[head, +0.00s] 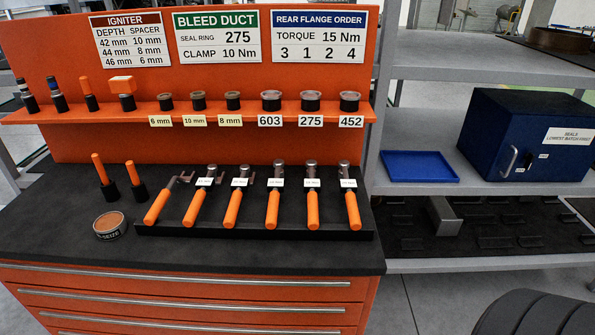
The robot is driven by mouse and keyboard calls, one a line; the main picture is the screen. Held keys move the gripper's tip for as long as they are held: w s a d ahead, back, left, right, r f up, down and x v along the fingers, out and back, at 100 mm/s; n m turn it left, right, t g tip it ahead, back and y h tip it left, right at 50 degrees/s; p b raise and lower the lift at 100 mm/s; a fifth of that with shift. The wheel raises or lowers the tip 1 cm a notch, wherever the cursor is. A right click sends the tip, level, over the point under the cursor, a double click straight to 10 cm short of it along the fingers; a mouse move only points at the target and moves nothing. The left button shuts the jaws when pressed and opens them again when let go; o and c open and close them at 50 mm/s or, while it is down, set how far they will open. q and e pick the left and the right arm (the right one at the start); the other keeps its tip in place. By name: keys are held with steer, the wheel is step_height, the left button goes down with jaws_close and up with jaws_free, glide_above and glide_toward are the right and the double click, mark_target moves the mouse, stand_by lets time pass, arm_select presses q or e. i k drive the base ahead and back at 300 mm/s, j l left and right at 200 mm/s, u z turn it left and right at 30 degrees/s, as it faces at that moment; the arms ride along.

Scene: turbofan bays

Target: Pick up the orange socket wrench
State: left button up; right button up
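Several orange-handled tools lie in a row in a black tray (255,232) on the workbench, handles toward me. The three at the right have grey cylindrical heads like sockets: one tool (273,210), a second (313,210) and a third (352,210). Their white labels are too small to read, so I cannot tell which is the named wrench. Left of them are two tools with open-jaw heads (233,209) (194,208) and one with a bent head (157,207). Neither of my grippers is in view.
Two upright orange-handled tools (98,168) (133,173) and a round tin (110,225) stand left of the tray. An orange shelf (180,116) with rings and small parts runs behind. A blue tray (420,166) and blue cabinet (490,130) sit on grey shelving at right.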

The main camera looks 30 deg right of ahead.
mark_target(311, 185)
steer(key=z, duration=1.05)
steer(key=k+l+u, duration=0.15)
steer(key=l, duration=0.2)
